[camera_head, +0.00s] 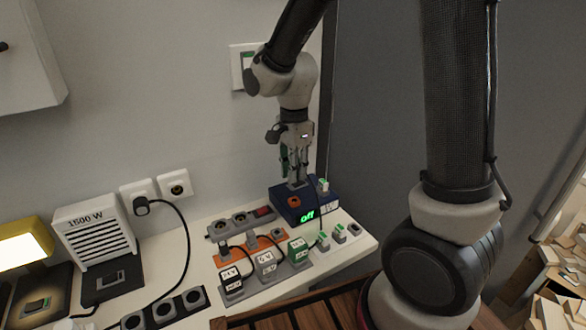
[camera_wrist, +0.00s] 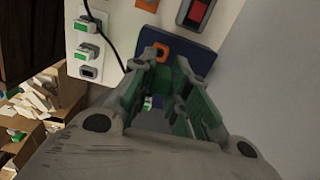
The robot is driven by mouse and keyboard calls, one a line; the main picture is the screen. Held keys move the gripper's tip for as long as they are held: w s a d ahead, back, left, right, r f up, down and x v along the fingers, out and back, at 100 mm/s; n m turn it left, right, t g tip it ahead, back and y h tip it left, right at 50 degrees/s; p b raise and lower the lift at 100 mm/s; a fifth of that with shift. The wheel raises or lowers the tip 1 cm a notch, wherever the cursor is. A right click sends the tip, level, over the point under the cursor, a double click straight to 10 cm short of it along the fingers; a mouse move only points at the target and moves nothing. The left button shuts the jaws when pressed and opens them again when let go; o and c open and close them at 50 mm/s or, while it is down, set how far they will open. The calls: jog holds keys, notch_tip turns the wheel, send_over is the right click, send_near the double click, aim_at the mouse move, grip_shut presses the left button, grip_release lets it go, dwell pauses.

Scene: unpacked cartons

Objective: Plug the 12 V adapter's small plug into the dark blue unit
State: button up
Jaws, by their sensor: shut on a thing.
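The dark blue unit (camera_head: 315,211) stands at the back right of the white table; its green display reads "off". It also shows in the wrist view (camera_wrist: 203,57). My gripper (camera_head: 296,181) points down over the unit, behind its orange knob (camera_head: 294,202), shut on a small grey thing partly hidden by the fingers. A small green-and-white plug (camera_head: 323,186) stands upright at the unit's right side, apart from my fingers. A thin dark cable runs down from it. Whether it is fully seated cannot be told. A green adapter (camera_head: 298,248) sits before the unit, its label too small to read surely.
Two green-topped plugs (camera_wrist: 88,50) sit in holders on a white strip; the third holder (camera_wrist: 88,72) looks empty. A power strip (camera_head: 225,229) lies left of the unit.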

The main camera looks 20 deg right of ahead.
jog(key=shift+d, duration=0.1)
jog(key=shift+f+m, duration=0.25)
jog(key=shift+m, duration=0.05)
jog(key=shift+f, duration=2.55)
jog(key=shift+f, duration=0.7)
dwell(0.4)
jog(key=o, duration=0.9)
jog(key=shift+r, duration=0.1)
